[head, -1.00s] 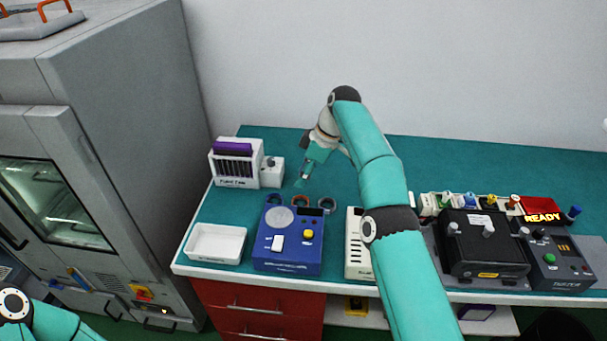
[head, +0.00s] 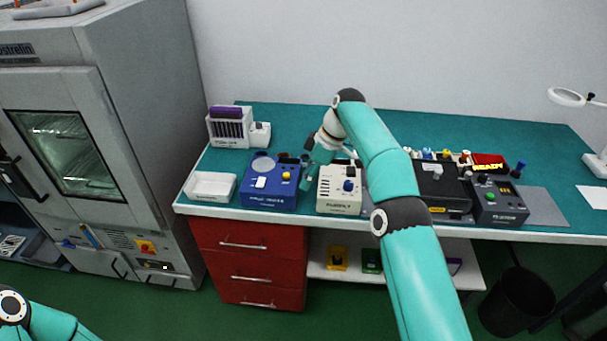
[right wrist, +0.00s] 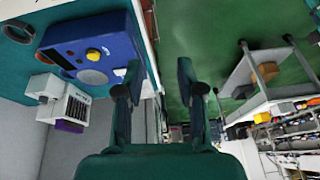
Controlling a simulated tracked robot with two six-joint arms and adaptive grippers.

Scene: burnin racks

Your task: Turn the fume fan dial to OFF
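The fume fan (head: 229,130) is a white slatted box with a purple top at the back left of the bench. A small white box (head: 260,137) beside it bears the dark dial (head: 259,126); which mark the dial points at is too small to tell. In the right wrist view the fan (right wrist: 72,106) and its dial (right wrist: 43,98) are at the left. My right gripper (head: 307,174) is right of the fan, near the blue unit's back right corner, apart from the dial. Its fingers (right wrist: 157,88) are spread and empty. My left gripper is out of view.
A blue unit (head: 270,194) with a yellow knob, a white tray (head: 211,186) and a cream supply box (head: 339,201) stand along the front edge. Dark units (head: 498,205) are at the right. A grey oven cabinet (head: 140,90) stands left of the bench.

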